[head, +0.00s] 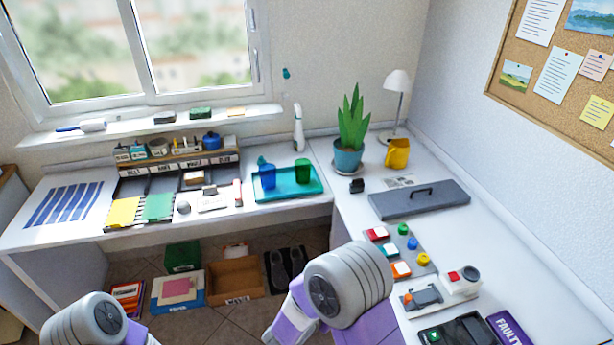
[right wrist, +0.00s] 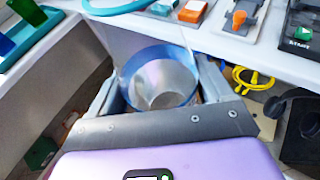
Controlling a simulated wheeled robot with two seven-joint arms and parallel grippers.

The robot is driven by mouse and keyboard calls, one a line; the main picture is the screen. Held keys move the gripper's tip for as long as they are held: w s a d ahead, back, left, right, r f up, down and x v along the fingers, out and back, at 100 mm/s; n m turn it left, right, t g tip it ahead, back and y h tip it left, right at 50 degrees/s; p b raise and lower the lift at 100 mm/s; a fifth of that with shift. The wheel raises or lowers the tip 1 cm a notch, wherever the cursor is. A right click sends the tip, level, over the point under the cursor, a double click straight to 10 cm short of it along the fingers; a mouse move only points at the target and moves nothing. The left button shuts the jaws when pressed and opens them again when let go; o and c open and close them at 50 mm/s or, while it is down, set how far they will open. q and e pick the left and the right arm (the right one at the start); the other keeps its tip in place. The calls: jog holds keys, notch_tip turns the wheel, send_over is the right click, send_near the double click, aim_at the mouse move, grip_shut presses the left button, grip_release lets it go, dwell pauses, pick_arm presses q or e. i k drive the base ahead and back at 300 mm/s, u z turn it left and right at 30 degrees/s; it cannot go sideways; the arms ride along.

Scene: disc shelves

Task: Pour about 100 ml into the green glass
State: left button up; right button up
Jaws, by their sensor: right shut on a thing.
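The green glass (head: 303,171) stands upright on a teal tray (head: 262,198) on the back desk in the head view. A blue cup (head: 267,178) stands to its left on the same tray. In the right wrist view my right gripper (right wrist: 160,82) is shut on a round vessel with a blue rim (right wrist: 158,52) and a pale, silvery inside. Its contents and level cannot be made out. The vessel is away from the green glass, in front of the desk edge. In the head view my right forearm hides this gripper and vessel. My left gripper is out of view.
A yellow jug (head: 398,154), a potted plant (head: 348,158) and a white lamp (head: 396,85) stand near the desk corner. A white spray bottle (head: 298,128) stands behind the tray. A grey case (head: 420,199) and a button board (head: 398,252) lie on the right desk.

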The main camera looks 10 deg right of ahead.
aim_at(302, 166)
jog(key=k, duration=0.3)
jog(key=u, duration=1.15)
jog(key=i, duration=1.05)
jog(key=z, duration=2.2)
